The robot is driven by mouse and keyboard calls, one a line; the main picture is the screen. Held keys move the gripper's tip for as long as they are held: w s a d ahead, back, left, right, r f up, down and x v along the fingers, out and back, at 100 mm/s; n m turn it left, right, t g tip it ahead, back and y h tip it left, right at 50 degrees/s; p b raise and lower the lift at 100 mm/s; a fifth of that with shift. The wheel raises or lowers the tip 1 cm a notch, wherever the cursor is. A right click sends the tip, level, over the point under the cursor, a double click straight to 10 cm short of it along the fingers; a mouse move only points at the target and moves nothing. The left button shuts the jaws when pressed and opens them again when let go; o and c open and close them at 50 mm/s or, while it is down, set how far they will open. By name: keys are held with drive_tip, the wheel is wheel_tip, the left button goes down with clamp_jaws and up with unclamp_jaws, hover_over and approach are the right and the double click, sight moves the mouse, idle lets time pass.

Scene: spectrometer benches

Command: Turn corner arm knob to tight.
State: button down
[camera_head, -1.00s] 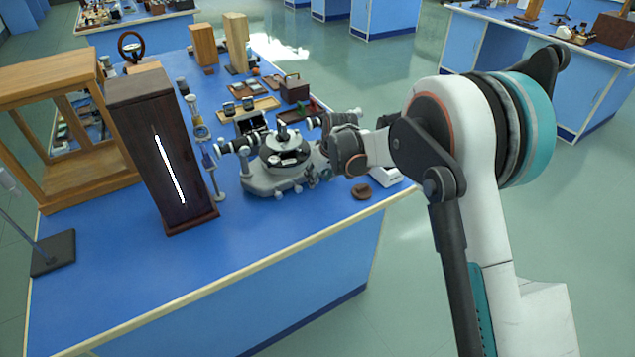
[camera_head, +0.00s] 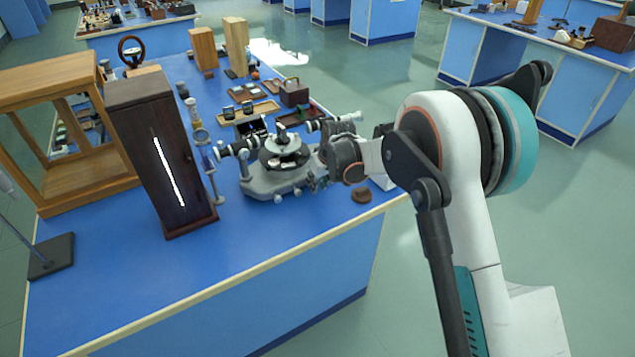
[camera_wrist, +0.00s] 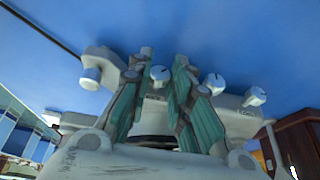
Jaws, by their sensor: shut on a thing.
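The grey spectrometer (camera_head: 262,186) stands on the blue bench, with a round table on top and dark telescope tubes. My gripper (camera_head: 322,158) reaches its right side from the right; its fingertips are hard to make out there. In the wrist view, the two green-grey fingers of my gripper (camera_wrist: 162,66) stand on either side of a small pale knob (camera_wrist: 160,74) and are shut on it. Two similar knobs (camera_wrist: 215,83) (camera_wrist: 255,96) sit to the right, and a larger one (camera_wrist: 91,76) to the left. Labels by the knobs are too small to read.
A dark tall box with a lit slit (camera_head: 150,180) stands left of the spectrometer. Small trays (camera_head: 262,108) lie behind it. The bench front is clear.

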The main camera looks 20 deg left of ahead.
drive_tip(key=shift+w+y, duration=0.1)
drive_tip(key=shift+y, duration=0.2)
drive_tip(key=g, duration=0.1)
drive_tip(key=g+y, duration=0.1)
drive_tip(key=y, duration=0.1)
drive_tip(key=shift+w+d+f+m+g+b, duration=0.15)
drive_tip(key=shift+w+d+m+g+b, duration=0.15)
drive_tip(key=shift+d+m+g, duration=0.1)
drive_tip(key=shift+w+d+f+m+g+y+b, duration=0.1)
drive_tip(key=shift+m+g+y+b, duration=0.15)
drive_tip(key=shift+g+y+b, duration=0.4)
drive_tip(key=shift+w+f+m+g+y+b, duration=0.1)
drive_tip(key=shift+m+g+y+b, duration=0.15)
drive_tip(key=shift+g+y, duration=0.7)
drive_tip(key=c, duration=1.5)
unclamp_jaws()
drive_tip(key=shift+o, duration=0.2)
